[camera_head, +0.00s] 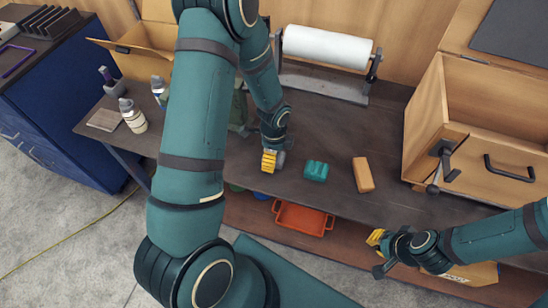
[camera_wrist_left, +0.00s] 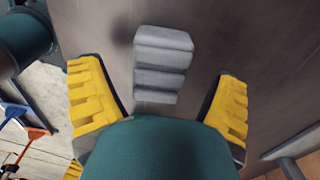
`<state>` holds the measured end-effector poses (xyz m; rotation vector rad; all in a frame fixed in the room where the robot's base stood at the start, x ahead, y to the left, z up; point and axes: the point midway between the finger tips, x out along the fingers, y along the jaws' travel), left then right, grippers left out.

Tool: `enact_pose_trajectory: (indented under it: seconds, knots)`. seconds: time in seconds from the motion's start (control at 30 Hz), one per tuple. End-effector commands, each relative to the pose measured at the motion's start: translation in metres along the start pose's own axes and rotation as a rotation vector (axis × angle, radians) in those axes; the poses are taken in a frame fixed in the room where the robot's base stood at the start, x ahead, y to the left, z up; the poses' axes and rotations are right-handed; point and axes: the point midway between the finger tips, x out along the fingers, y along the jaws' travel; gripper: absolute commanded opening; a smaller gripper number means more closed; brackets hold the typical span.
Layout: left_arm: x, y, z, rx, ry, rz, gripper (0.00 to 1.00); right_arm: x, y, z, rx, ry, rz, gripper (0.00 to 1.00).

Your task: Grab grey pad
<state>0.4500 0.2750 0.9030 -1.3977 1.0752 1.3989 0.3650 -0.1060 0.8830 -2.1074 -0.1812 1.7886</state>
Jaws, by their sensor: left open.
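The grey pad (camera_wrist_left: 162,65) is a ridged block lying on the dark tabletop, seen in the left wrist view ahead of and between my left fingers. My left gripper (camera_wrist_left: 158,100) is open, with a yellow-padded finger on each side and clear gaps to the pad. In the head view my left gripper (camera_head: 272,160) points down at the table, and the pad is mostly hidden there. My right gripper (camera_head: 378,254) is open and empty in front of the table's front edge, at the right.
A teal ridged block (camera_head: 316,170) and an orange block (camera_head: 363,174) lie right of my left gripper. A wooden cabinet (camera_head: 480,130) stands at the right, a paper roll (camera_head: 327,47) at the back. Bottles (camera_head: 133,116) stand at the left. A red tray (camera_head: 302,218) sits on the lower shelf.

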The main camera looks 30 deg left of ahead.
Motion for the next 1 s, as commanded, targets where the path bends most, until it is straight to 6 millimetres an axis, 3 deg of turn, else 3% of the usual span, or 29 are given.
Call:
enact_pose_trajectory:
  seconds: [0.3,0.37,0.5,0.83,1.0]
  knots:
    - [0.006,0.0,0.0,0.0,0.0,0.0,0.89,0.0,0.0,0.0,0.0,0.0,0.0,0.0]
    - [0.006,0.0,0.0,0.0,0.0,0.0,0.71,0.0,0.0,0.0,0.0,0.0,0.0,0.0]
    - [0.006,0.0,0.0,0.0,0.0,0.0,0.22,0.0,0.0,0.0,0.0,0.0,0.0,0.0]
    - [0.004,0.0,0.0,0.0,0.0,-0.001,0.22,0.0,0.0,0.0,0.0,0.0,0.0,0.0]
    - [-0.016,-0.001,0.0,-0.001,0.002,-0.003,0.22,-0.002,-0.001,0.0,0.0,0.0,0.0,0.0]
